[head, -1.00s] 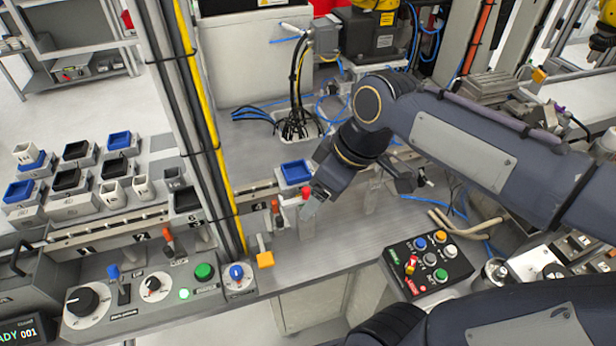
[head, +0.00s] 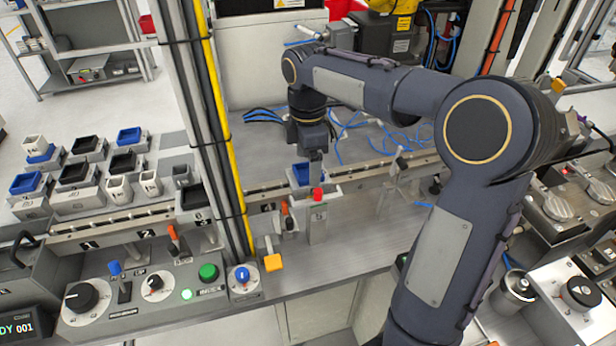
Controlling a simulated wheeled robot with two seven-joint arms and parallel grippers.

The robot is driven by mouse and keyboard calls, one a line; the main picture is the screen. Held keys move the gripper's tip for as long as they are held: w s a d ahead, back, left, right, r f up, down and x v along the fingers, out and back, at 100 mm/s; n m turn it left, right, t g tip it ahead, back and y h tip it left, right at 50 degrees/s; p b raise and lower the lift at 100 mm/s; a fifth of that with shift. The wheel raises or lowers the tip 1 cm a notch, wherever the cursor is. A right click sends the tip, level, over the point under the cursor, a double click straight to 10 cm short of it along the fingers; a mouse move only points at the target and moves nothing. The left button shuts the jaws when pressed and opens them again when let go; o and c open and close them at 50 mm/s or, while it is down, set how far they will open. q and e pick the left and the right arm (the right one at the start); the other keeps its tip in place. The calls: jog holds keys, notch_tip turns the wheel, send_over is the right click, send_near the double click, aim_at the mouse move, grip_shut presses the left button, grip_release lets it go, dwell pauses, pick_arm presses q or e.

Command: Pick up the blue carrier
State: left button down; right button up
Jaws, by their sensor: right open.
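A blue carrier (head: 301,173) sits in a light grey holder on the rail at the middle of the head view. My right gripper (head: 315,158) points down from above, with its fingers right at the carrier's back right side. It is open; whether a finger touches the carrier cannot be told. The carrier is partly hidden by the gripper. More blue carriers stand on the left rack, one at its back (head: 129,136) and one at its front left (head: 25,183). My left gripper is out of view.
A post with a red cap (head: 318,195) stands just in front of the holder. A yellow pipe and dark cables (head: 222,130) run upright to the left. A control panel (head: 150,290) lies at the front left. The grey bench (head: 370,235) in front is mostly clear.

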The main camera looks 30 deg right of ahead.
jog(key=shift+f, duration=0.75)
jog(key=c, duration=1.1)
jog(key=shift+c, duration=0.8)
jog(key=shift+r, duration=0.15)
